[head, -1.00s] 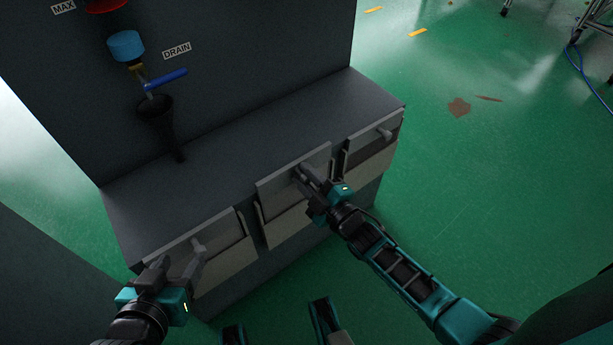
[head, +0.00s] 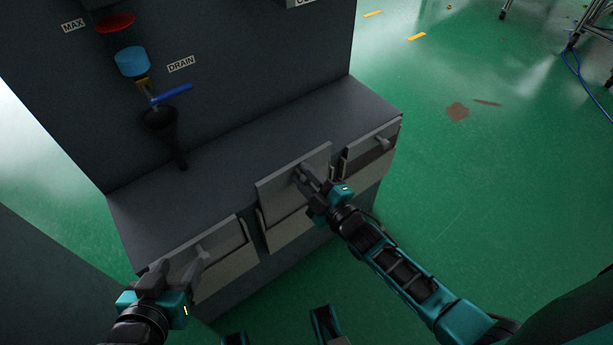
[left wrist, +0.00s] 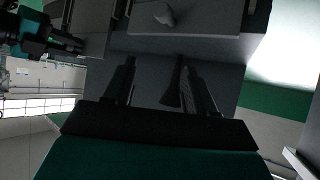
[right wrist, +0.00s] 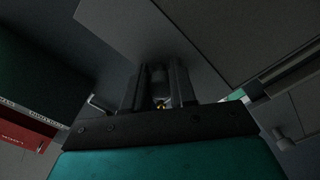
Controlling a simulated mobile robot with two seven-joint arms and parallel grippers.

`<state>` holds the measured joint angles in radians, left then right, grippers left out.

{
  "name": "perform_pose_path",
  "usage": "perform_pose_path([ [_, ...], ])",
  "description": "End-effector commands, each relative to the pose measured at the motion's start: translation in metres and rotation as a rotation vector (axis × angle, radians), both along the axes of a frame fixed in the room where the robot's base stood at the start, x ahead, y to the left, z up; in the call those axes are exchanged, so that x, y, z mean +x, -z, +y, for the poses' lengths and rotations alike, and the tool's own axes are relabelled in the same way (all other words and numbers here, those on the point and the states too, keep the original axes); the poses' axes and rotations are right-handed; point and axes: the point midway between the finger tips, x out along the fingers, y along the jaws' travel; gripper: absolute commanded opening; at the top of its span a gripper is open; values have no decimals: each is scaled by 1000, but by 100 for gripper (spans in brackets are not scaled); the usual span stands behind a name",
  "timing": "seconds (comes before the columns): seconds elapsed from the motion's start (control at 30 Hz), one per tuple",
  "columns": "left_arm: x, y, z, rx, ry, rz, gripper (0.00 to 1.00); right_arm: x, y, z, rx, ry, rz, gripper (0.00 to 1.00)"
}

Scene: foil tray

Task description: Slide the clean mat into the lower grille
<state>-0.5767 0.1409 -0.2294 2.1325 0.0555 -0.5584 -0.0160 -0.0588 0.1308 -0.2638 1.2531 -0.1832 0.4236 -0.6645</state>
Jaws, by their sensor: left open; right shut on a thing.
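The dark grey machine's low front ledge (head: 250,135) carries three grey flaps with knobs. Pale panels show below them. My right gripper (head: 305,178) is shut on the knob of the middle flap (head: 280,186); the fingers hide most of that knob. In the right wrist view the gripper (right wrist: 158,78) is closed on a dark piece against the grey plate (right wrist: 150,30). My left gripper (head: 178,275) is open and empty close to the left flap (head: 222,235); its knob also shows in the left wrist view (left wrist: 165,14). I cannot pick out a mat or tell which opening is the lower grille.
The right flap (head: 370,140) with its knob (head: 383,143) is free. Green floor (head: 500,200) is open on the right, with a brown patch (head: 457,111).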

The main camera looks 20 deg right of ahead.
Motion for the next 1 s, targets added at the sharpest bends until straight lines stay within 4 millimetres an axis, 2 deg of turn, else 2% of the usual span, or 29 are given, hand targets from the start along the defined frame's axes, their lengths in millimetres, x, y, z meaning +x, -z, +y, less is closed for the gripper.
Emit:
perform_pose_path([
  [0.3, -6, 23, 12, 23, -18, -2, 55, 0, -1, 0, 0, 0, -1, 0],
  [0.4, -5, 8, 11, 21, -18, -5, 55, 0, -14, 0, 1, 0, -3, 0],
  [1.0, -5, -37, 12, 21, -19, -4, 55, 0, -62, 0, 2, 0, -2, 0],
])
